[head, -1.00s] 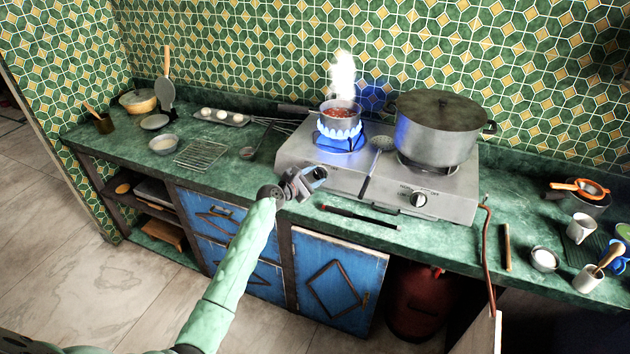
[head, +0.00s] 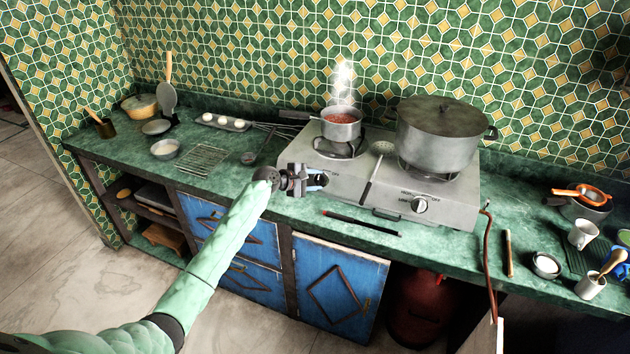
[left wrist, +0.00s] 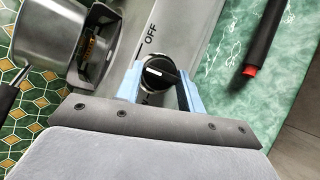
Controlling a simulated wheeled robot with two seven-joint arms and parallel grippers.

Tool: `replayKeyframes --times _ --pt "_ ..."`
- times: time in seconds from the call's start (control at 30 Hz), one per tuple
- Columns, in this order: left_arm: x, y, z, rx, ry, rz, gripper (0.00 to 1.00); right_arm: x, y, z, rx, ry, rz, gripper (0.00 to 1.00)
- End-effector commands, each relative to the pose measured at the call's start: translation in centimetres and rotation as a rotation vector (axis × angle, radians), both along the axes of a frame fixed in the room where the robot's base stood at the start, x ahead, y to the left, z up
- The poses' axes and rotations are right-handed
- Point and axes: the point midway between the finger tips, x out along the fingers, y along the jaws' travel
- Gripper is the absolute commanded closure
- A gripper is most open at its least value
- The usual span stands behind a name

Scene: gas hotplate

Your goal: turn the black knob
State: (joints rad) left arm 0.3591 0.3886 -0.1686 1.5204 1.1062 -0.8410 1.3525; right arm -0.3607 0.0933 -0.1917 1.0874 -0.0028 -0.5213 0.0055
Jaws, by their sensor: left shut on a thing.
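The black knob (left wrist: 158,76) shows in the left wrist view, round with a white pointer line, on the silver front panel of the gas hotplate (head: 335,176). The word OFF is printed beside it. My left gripper (head: 319,181) is shut on this knob at the hotplate's left front, one blue finger on each side of it. The knob's far markings are partly hidden. My right gripper is not in view.
A large lidded pot (head: 436,140) stands on the right burner above a second knob (head: 419,205). A dark rod (head: 360,223) lies along the counter's front edge.

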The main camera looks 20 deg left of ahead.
Motion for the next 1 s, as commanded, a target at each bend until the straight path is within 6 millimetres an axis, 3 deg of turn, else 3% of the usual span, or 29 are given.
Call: replayKeyframes --times 0.53,0.57,0.63,1.0 --pt "0.09 0.06 0.23 0.019 -0.005 -0.01 0.84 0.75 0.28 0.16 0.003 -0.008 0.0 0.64" --pt "0.09 0.06 0.23 0.019 -0.005 -0.01 0.56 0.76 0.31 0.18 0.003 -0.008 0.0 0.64" --pt "0.08 0.05 0.21 0.019 -0.005 -0.01 0.42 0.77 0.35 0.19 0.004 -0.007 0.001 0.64" --pt "-0.22 0.23 0.18 0.018 -0.003 -0.011 0.42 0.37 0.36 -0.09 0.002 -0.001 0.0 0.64"
